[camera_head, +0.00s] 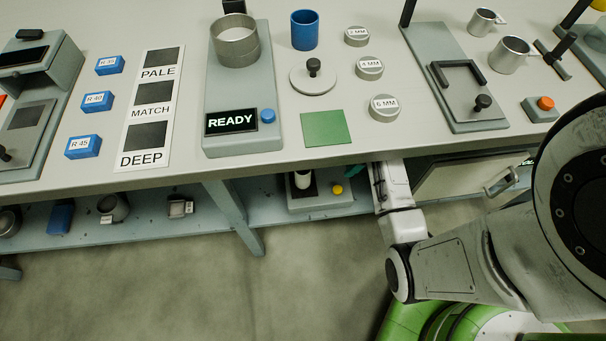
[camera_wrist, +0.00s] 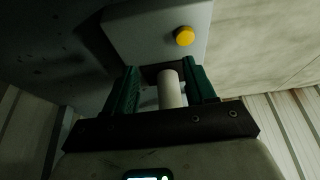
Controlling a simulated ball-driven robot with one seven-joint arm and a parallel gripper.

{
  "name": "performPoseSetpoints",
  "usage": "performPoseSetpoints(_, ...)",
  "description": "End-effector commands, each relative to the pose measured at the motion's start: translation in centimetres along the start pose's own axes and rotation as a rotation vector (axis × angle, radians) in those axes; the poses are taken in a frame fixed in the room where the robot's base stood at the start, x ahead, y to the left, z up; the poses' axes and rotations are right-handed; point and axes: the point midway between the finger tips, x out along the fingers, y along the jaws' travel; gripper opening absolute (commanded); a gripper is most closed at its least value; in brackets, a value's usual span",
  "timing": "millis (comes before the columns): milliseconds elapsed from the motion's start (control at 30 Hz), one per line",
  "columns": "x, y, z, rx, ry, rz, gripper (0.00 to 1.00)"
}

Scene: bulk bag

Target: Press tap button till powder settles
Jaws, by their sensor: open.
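A grey device (camera_head: 318,202) stands on the lower shelf, with a round yellow button (camera_head: 337,188) and an upright white cylinder (camera_head: 303,181). In the wrist view the yellow button (camera_wrist: 184,36) is beyond my gripper (camera_wrist: 162,68). Its green fingers stand apart, and the white cylinder (camera_wrist: 170,90) shows between them; I cannot tell whether they touch it. In the head view my gripper (camera_head: 352,178) is just right of the device, partly hidden under the tabletop edge. No powder is clearly visible.
The tabletop (camera_head: 270,165) overhangs the shelf (camera_head: 235,208). On it stand a machine reading READY (camera_head: 218,140) with a blue button (camera_head: 267,116), and an orange button (camera_head: 546,103) at the right. A table leg (camera_head: 232,217) stands left of the device.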

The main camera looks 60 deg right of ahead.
Motion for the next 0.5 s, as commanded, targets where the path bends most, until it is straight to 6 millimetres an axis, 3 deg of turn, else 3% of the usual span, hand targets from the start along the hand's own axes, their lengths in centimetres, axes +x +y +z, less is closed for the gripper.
performPoseSetpoints(67, 0.0, 0.0, 0.0, 0.0, 0.0, 0.0, 0.47)
performPoseSetpoints(500, 0.0, 0.0, 0.0, 0.0, 0.0, 0.0, 0.05)
